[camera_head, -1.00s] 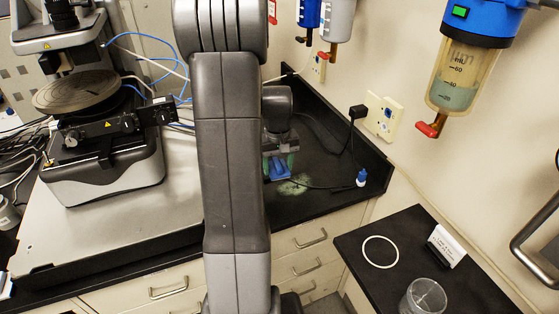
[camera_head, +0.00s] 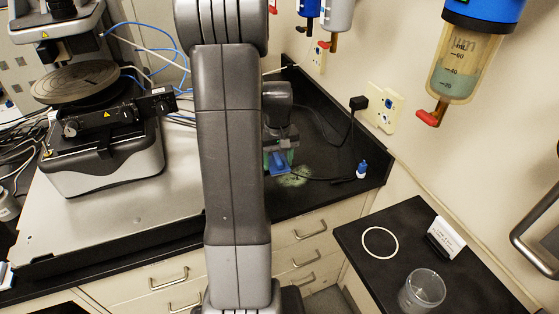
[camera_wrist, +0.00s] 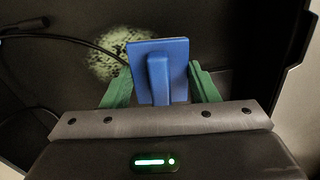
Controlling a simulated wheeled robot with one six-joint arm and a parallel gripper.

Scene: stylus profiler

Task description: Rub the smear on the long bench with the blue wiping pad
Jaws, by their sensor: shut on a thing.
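In the head view the pad (camera_head: 278,163) shows below my gripper (camera_head: 280,158), low over the black long bench (camera_head: 325,203). I cannot tell whether the pad touches the bench top. The pale green, speckled smear (camera_head: 293,176) lies on the bench just right of the pad. In the wrist view the smear (camera_wrist: 118,52) shows beside and partly behind the pad, at its left.
A black cable (camera_head: 320,179) crosses the bench by the smear, near a small blue-capped bottle (camera_head: 362,169). The stylus profiler (camera_head: 100,140) stands at left. A side table (camera_head: 350,238) at lower right holds a white ring, a sign and a glass beaker (camera_head: 422,290).

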